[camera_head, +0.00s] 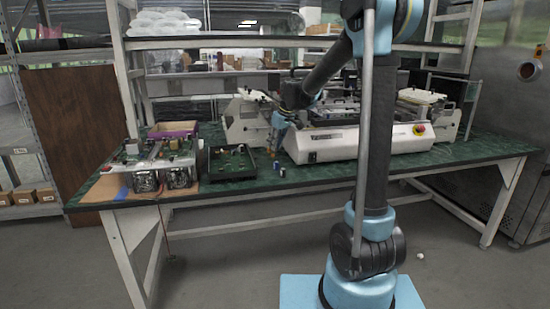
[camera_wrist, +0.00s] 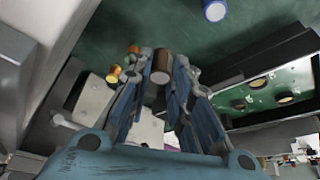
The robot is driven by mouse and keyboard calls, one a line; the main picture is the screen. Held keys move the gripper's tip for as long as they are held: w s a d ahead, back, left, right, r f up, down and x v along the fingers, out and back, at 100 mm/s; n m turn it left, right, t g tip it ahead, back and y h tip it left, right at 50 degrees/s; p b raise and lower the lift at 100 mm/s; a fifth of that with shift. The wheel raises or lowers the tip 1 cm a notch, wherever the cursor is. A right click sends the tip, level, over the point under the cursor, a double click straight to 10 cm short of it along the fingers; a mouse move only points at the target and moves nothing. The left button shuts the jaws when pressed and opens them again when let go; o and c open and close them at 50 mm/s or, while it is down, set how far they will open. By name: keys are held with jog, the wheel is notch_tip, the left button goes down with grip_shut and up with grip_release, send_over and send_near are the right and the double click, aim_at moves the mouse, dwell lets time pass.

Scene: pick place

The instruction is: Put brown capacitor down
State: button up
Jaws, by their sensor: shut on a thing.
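The brown capacitor (camera_wrist: 162,66) shows in the wrist view as a short brown cylinder between the fingertips of my gripper (camera_wrist: 163,72). The fingers are shut on its sides. In the head view my gripper (camera_head: 278,124) points down above the green table, in front of the white machine and right of the black tray. The capacitor is too small to make out there. Whether it touches anything below cannot be told.
The black tray (camera_head: 211,171) holds small parts. Circuit boards with fans (camera_head: 146,181) stand left of it. The white machine (camera_head: 330,146) fills the table's middle. A blue-sided cylinder (camera_wrist: 214,11) and an orange one (camera_wrist: 113,73) are near my gripper. The front table strip has free room.

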jog(key=shift+f, duration=2.75)
jog(key=o, duration=0.8)
